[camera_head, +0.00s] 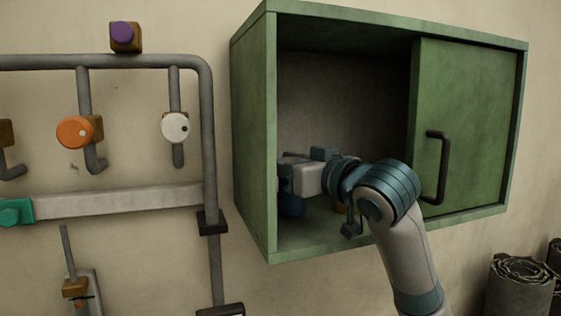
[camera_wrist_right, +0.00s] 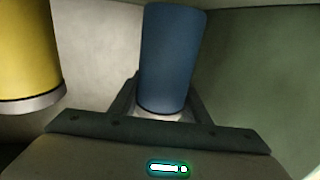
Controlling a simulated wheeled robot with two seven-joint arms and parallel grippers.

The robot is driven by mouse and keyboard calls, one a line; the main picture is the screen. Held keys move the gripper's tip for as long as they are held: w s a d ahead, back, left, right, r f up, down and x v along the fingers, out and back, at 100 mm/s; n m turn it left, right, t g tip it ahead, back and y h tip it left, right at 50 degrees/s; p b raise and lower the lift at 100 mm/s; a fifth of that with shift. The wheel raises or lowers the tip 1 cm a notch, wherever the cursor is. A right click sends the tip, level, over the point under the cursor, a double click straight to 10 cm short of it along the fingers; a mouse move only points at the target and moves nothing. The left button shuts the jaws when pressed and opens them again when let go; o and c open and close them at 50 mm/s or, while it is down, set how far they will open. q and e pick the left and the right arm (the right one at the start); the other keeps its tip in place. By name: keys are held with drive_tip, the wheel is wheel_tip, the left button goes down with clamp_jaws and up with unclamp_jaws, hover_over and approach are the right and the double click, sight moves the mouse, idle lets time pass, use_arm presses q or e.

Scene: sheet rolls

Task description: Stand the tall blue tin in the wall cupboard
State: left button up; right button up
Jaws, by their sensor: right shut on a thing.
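The tall blue tin (camera_wrist_right: 172,60) is between the fingers of my right gripper (camera_wrist_right: 163,103), which is shut on it. In the head view my right arm reaches into the open left part of the green wall cupboard (camera_head: 254,150). My right gripper (camera_head: 290,180) is inside, near the left wall. A low part of the blue tin (camera_head: 292,207) shows under the gripper, close to the cupboard floor. I cannot tell whether it touches the floor. The gripper and wrist hide most of the tin. My left gripper is not in view.
A yellow tin (camera_wrist_right: 28,55) stands beside the blue one in the wrist view, apart from it. The cupboard's sliding door (camera_head: 475,130) with a dark handle (camera_head: 444,165) covers the right part. A pipe rack (camera_head: 209,140) hangs left of the cupboard. Dark rolls (camera_head: 520,285) stand lower right.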

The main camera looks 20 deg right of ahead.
drive_tip(key=shift+w+d+f, duration=0.15)
drive_tip(key=shift+w+f, duration=0.25)
drive_tip(key=shift+f, duration=0.15)
drive_tip(key=shift+w+f, duration=0.1)
drive_tip(key=shift+f, duration=0.05)
drive_tip(key=shift+s, duration=0.2)
drive_tip(key=o, duration=1.1)
use_arm(q)
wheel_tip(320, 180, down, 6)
drive_tip(key=b, duration=0.6)
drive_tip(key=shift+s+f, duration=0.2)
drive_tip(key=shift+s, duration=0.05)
use_arm(e)
drive_tip(key=shift+r+v, duration=0.2)
drive_tip(key=shift+v, duration=1.8)
drive_tip(key=shift+r+v, duration=0.2)
drive_tip(key=shift+v, duration=1.8)
drive_tip(key=shift+r+v, duration=0.2)
drive_tip(key=shift+v, duration=1.8)
